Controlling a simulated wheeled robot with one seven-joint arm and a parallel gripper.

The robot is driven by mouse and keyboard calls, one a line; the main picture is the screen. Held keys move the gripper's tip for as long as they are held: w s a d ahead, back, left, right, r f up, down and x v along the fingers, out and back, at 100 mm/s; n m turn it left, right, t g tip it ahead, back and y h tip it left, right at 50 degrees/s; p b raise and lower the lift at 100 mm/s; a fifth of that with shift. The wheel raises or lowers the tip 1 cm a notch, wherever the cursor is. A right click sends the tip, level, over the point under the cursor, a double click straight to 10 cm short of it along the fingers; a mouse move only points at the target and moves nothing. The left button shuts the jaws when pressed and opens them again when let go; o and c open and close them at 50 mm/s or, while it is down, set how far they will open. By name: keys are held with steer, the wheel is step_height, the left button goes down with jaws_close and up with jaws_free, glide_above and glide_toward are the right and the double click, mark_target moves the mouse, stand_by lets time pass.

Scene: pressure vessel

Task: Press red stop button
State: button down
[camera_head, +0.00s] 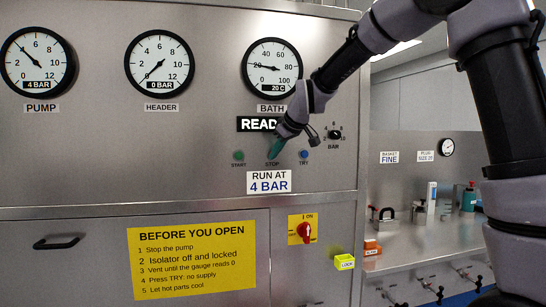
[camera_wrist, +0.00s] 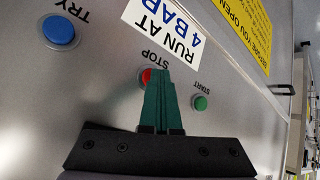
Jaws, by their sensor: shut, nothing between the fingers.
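In the head view my gripper (camera_head: 274,152) reaches the panel at the STOP label (camera_head: 272,162) and hides the button.
The green START button (camera_head: 239,155) and blue TRY button (camera_head: 304,154) flank the stop button. A selector knob (camera_head: 334,135) sits up and to the right. The pump gauge (camera_head: 38,61) reads 4 BAR. A red isolator switch (camera_head: 304,231) is below. A bench (camera_head: 430,240) stands at right.

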steer(key=shift+s, duration=0.4)
steer(key=shift+d, duration=0.1)
stand_by(0.3)
steer(key=s+d, duration=0.1)
steer(key=s, duration=0.4)
steer(key=shift+s+d, duration=0.3)
steer(key=shift+s, duration=0.1)
stand_by(0.4)
